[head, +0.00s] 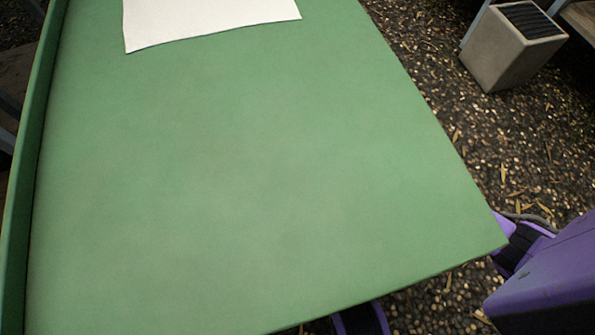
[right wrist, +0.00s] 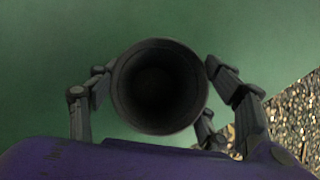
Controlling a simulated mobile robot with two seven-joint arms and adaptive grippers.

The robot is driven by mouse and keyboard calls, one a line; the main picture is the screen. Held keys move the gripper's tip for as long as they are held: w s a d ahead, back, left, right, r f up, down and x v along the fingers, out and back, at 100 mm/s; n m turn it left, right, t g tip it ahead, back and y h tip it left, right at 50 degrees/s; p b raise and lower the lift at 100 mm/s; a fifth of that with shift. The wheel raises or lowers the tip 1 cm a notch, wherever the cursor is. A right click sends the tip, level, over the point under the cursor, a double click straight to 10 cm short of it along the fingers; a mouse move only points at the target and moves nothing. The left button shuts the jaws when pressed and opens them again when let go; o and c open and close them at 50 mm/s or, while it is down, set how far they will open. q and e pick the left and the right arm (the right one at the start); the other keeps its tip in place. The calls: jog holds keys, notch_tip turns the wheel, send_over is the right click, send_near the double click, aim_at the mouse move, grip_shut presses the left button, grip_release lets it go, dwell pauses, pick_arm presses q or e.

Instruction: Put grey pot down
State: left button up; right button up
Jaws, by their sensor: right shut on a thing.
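The grey pot (right wrist: 193,58) is in the right wrist view, seen from above into its dark open mouth. My right gripper (right wrist: 155,82) is shut on it, with fingers on its left and right sides. Behind the pot is the green table top, which fills most of the head view (head: 240,180). I cannot tell whether the pot touches the table. The pot and the right gripper's fingers are not in the head view. My left gripper is not in view.
A white sheet (head: 210,18) lies at the far side of the table. The rest of the visible table top is clear. A raised edge (head: 28,150) runs along the left. Pebbly ground lies to the right, with a beige box-shaped planter (head: 500,55) on it.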

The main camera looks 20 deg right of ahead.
jog(key=o, duration=1.3)
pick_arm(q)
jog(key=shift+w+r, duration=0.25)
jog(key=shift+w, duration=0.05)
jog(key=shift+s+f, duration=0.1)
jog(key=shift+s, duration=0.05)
pick_arm(e)
jog(key=shift+d+r, duration=0.15)
jog(key=shift+r, duration=0.15)
pick_arm(q)
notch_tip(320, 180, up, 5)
jog(key=p, duration=0.5)
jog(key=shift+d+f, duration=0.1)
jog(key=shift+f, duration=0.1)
pick_arm(e)
jog(key=v, duration=1.1)
jog(key=shift+s+d+r, duration=0.1)
jog(key=shift+s+r, duration=0.1)
